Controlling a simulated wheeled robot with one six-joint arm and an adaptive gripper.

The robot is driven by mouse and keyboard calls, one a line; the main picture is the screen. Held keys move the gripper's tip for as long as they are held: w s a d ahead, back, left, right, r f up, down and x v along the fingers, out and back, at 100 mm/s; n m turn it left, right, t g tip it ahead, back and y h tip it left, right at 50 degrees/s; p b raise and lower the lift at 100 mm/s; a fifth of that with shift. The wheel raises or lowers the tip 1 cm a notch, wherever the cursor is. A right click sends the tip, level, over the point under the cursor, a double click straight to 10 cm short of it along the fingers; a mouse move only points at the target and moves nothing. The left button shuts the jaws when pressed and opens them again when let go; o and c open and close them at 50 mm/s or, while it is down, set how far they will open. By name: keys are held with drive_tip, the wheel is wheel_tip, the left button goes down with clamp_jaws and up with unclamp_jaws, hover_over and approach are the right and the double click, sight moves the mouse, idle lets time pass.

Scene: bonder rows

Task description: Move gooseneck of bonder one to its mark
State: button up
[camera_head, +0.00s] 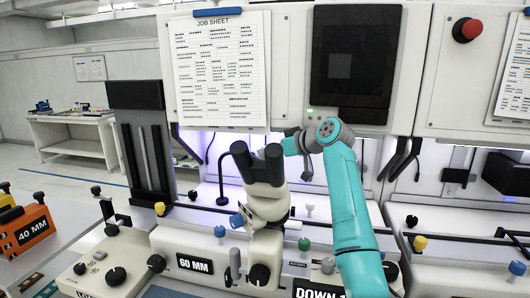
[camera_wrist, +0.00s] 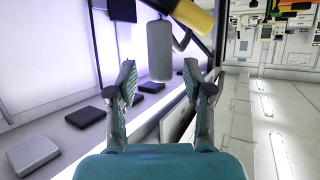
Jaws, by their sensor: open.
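A thin black gooseneck (camera_head: 221,168) curves up and over to the left of the microscope (camera_head: 262,185) on the 60 MM bonder in the head view. In the wrist view my gripper (camera_wrist: 160,74) is open, with a finger on each side. A grey cylinder (camera_wrist: 160,48) shows between and beyond the fingertips, with a dark curved piece beside it. I cannot tell whether this is part of the gooseneck or whether a finger touches it. I cannot make out a mark.
A yellow and black tube (camera_wrist: 192,14) lies close beyond the grey cylinder. Dark blocks and a grey block (camera_wrist: 34,155) sit on the pale surface at left in the wrist view. The job sheet (camera_head: 220,70) and dark screen (camera_head: 355,62) hang above the bonder.

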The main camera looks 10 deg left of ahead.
drive_tip(key=shift+x, duration=1.25)
clamp_jaws()
